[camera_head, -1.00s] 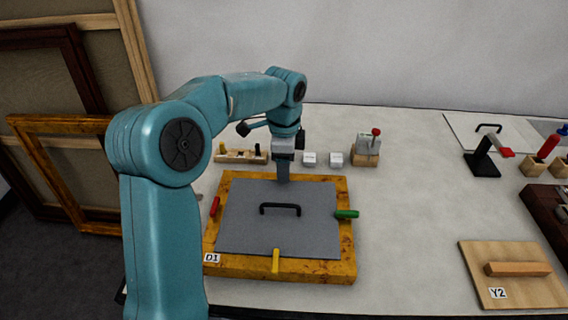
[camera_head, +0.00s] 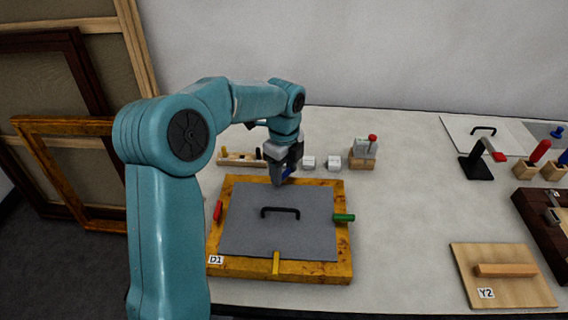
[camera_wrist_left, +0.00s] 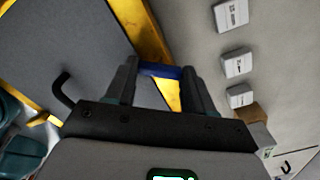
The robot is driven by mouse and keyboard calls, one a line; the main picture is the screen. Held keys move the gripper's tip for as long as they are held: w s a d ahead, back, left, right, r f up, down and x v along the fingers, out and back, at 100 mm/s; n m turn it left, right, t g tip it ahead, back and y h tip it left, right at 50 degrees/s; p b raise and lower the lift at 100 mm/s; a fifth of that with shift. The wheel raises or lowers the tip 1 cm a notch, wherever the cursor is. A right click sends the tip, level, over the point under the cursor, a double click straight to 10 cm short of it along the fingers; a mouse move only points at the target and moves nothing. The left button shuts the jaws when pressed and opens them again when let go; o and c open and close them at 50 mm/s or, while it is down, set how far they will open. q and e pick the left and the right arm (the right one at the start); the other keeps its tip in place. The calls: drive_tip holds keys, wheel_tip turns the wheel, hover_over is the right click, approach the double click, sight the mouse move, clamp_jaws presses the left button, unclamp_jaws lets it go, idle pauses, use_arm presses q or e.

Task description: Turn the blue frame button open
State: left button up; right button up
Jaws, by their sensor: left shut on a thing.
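The blue frame button (camera_wrist_left: 161,70) is between the two fingers of my left gripper in the left wrist view. My left gripper (camera_head: 283,181) is shut on it at the far rail of the gilt frame D1 (camera_head: 344,262). In the head view the fingers mostly hide the blue button. A grey panel (camera_head: 245,240) with a black handle (camera_head: 280,211) lies in the frame. A red button (camera_head: 217,211) is on the left rail, a green button (camera_head: 343,218) on the right rail, and a yellow button (camera_head: 276,262) on the near rail. My right gripper is not in view.
Behind the frame are a wooden rack (camera_head: 240,160), two small white blocks (camera_head: 334,163) and a wooden block with a red-topped tool (camera_head: 362,157). Wooden board Y2 (camera_head: 515,290) lies at right. The table between frame and board is clear.

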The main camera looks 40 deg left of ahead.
sight(284, 173)
use_arm(q)
drive_tip(key=m+p, duration=0.1)
drive_tip(key=m, duration=0.1)
drive_tip(key=m+p, duration=0.1)
drive_tip(key=m, duration=0.2)
drive_tip(key=shift+r+m+p, duration=0.2)
drive_tip(key=shift+m+p, duration=0.1)
drive_tip(key=m+p, duration=0.2)
drive_tip(key=m, duration=0.3)
drive_tip(key=shift+w+m, duration=0.1)
drive_tip(key=shift+m, duration=0.2)
drive_tip(key=o, duration=1)
drive_tip(key=shift+f, duration=0.1)
drive_tip(key=shift+o, duration=0.2)
wheel_tip(284, 173, up, 16)
drive_tip(key=shift+p, duration=0.3)
